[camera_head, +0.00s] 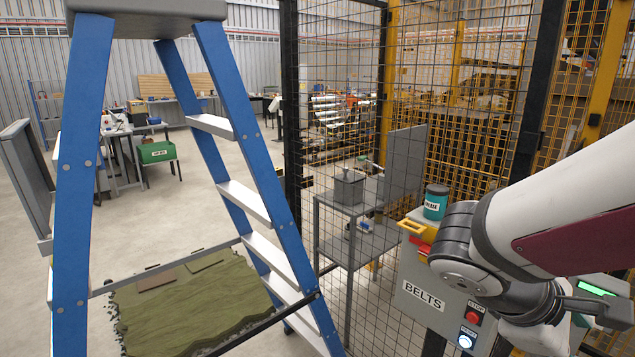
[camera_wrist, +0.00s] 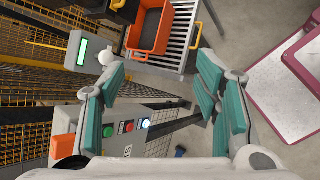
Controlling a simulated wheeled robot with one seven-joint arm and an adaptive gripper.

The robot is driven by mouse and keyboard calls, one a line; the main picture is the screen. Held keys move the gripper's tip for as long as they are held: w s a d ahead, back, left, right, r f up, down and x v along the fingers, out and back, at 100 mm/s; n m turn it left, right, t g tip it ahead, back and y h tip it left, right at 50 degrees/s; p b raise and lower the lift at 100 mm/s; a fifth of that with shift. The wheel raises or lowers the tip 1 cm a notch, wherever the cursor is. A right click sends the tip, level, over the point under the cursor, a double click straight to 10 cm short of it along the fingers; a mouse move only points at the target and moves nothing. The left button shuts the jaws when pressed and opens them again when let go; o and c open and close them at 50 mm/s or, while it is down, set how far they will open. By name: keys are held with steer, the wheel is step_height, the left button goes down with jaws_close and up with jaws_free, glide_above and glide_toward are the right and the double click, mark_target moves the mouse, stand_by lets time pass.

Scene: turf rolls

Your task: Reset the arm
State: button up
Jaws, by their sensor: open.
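My gripper (camera_wrist: 158,85) is open in the wrist view. Its two teal-padded fingers stand wide apart with nothing between them. The grey control box (camera_wrist: 165,108), with a red, a green and a lit white button, shows below and behind the fingers. In the head view my white and maroon arm reaches in from the right and bends down in front of the grey box labelled BELTS (camera_head: 420,298). My gripper cannot be made out clearly there. The box's red stop button (camera_head: 473,317) and lit button (camera_head: 465,341) show left of my arm.
A teal grease tin (camera_head: 436,202) stands close to my arm. A wire mesh fence (camera_head: 345,120) and a blue stepladder (camera_head: 240,130) stand left of it.

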steer(key=a+r+m+t+y, duration=0.2)
steer(key=a+m+y, duration=0.2)
steer(key=a, duration=0.3)
steer(key=s+a+r+m+t+y, duration=0.1)
steer(key=a+r+m+t+y, duration=0.2)
steer(key=a, duration=0.4)
steer(key=m+y, duration=0.1)
steer(key=y, duration=0.1)
steer(key=shift+s+a+r+m+t+y, duration=0.15)
steer(key=shift+a+r+m+t+y, duration=0.05)
steer(key=shift+r+m+t+y, duration=0.1)
